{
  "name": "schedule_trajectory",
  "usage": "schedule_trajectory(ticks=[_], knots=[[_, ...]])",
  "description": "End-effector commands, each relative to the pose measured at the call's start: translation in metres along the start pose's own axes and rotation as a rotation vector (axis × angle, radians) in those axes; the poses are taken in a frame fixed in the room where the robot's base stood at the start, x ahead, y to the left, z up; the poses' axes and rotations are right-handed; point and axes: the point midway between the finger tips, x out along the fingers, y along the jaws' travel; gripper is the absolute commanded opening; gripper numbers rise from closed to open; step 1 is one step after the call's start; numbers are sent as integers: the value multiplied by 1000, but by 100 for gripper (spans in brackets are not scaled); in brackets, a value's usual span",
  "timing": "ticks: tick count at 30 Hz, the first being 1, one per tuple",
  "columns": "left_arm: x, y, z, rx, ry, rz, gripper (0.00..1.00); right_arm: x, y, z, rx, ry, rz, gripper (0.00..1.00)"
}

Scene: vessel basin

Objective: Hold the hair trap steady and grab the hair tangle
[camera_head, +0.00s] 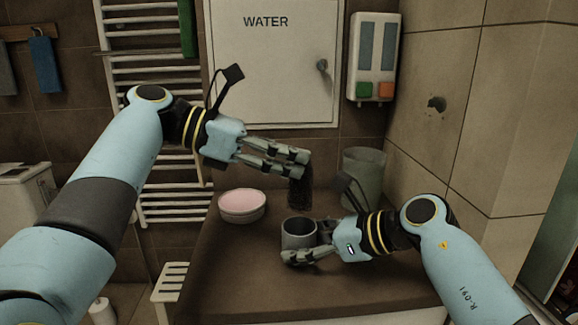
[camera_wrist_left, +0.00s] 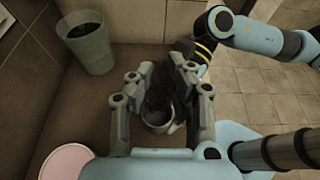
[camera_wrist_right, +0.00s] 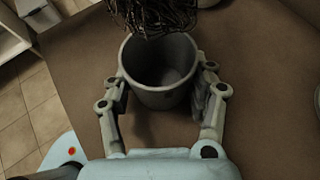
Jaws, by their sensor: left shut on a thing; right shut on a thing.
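The hair trap (camera_head: 299,236) is a grey open cup standing on the brown counter. My right gripper (camera_head: 306,254) is shut on the hair trap, with a finger on each side of it in the right wrist view (camera_wrist_right: 162,90). The trap's inside looks empty there. The dark hair tangle (camera_head: 300,189) hangs above and slightly behind the trap's mouth; it also shows at the top of the right wrist view (camera_wrist_right: 165,14). My left gripper (camera_head: 303,165) is shut on the hair tangle, clear above the trap. In the left wrist view the tangle (camera_wrist_left: 160,85) partly hides the trap.
A grey-green bin (camera_head: 364,172) with dark contents stands at the back right of the counter (camera_head: 240,280). A round dish with a pink top (camera_head: 242,205) stands on the left. The counter's front left is clear. A tiled wall bounds the right.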

Motion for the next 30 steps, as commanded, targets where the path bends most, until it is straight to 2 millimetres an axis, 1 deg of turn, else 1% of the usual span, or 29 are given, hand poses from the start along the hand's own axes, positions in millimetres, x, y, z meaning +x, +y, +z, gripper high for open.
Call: schedule_trajectory(ticks=[1,2,8,16,20,23,30], knots=[[0,0,0,0,0,0,2,0,0,0,0,1,0,39],[0,0,0,0,0,0,2,0,0,0,0,1,0,58],[0,0,0,0,0,0,2,0,0,0,0,0,0,84],[0,0,-1,0,0,0,2,-1,0,0,0,0,0,85],[0,0,-1,0,0,0,2,-10,-1,-1,0,2,-2,85],[0,0,-1,0,0,0,2,-28,-1,-2,-3,3,-3,85],[0,0,-1,0,0,0,2,-83,-1,-2,-4,5,-3,85]])
